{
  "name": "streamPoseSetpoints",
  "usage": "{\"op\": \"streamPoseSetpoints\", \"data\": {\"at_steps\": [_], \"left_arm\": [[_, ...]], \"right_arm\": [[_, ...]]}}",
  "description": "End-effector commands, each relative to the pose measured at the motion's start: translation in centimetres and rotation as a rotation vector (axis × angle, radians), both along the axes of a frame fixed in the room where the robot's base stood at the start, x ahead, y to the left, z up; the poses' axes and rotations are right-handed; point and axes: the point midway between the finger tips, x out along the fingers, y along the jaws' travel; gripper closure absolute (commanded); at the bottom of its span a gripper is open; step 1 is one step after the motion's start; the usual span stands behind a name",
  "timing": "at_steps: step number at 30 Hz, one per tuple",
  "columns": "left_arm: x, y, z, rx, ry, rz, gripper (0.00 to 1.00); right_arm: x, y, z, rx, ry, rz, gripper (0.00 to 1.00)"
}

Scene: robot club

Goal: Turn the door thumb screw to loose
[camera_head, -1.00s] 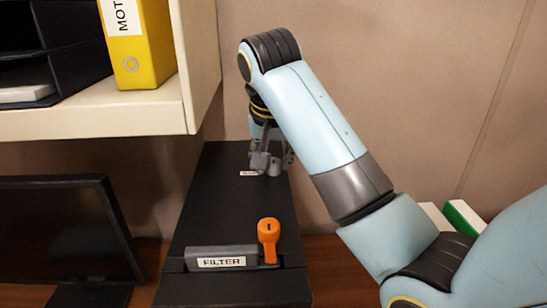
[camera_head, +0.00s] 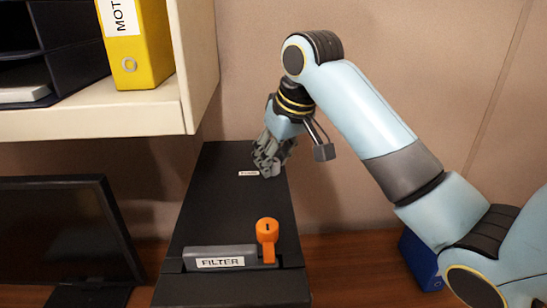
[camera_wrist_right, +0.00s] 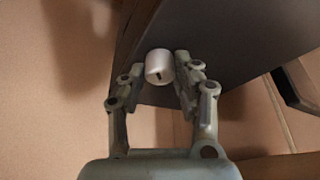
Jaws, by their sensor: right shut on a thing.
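The thumb screw (camera_wrist_right: 159,66) is a small silver knob with a dark mark, standing on the black case. My right gripper (camera_wrist_right: 157,75) has its fingers around it, one on each side, and is shut on it. In the head view my right gripper (camera_head: 269,165) is at the far part of the black case (camera_head: 225,215), beside a small white label (camera_head: 248,173) too small to read. The fingers mostly hide the screw there. My left gripper is not in view.
An orange lever (camera_head: 267,231) stands at the case's near end, beside a grey bar labelled FILTER (camera_head: 221,262). A shelf (camera_head: 110,118) with a yellow binder (camera_head: 138,45) overhangs at left. A monitor (camera_head: 60,230) stands left, a blue object (camera_head: 420,262) right. The wall is behind.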

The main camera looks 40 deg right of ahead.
Motion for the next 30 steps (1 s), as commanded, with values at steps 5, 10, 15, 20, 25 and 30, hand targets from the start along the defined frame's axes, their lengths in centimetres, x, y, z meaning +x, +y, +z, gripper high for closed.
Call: {"op": "streamPoseSetpoints", "data": {"at_steps": [5,10,15,20,25,30], "left_arm": [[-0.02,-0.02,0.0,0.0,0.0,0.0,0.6],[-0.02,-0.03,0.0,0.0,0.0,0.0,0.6],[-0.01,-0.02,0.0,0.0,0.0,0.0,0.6],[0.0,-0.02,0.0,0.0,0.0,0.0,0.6],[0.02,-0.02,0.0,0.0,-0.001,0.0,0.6],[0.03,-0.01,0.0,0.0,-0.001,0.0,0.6]], "right_arm": [[0.06,-0.17,0.05,-0.001,-0.001,0.167,1.0],[0.1,-0.24,0.04,-0.001,-0.002,0.327,1.0],[0.17,-0.26,0.06,-0.001,-0.003,0.483,1.0],[0.17,-0.26,0.04,0.001,-0.002,0.61,1.0],[0.2,-0.28,0.05,0.0,-0.002,0.716,1.0],[0.22,-0.27,0.02,0.0,-0.002,0.786,1.0]]}}
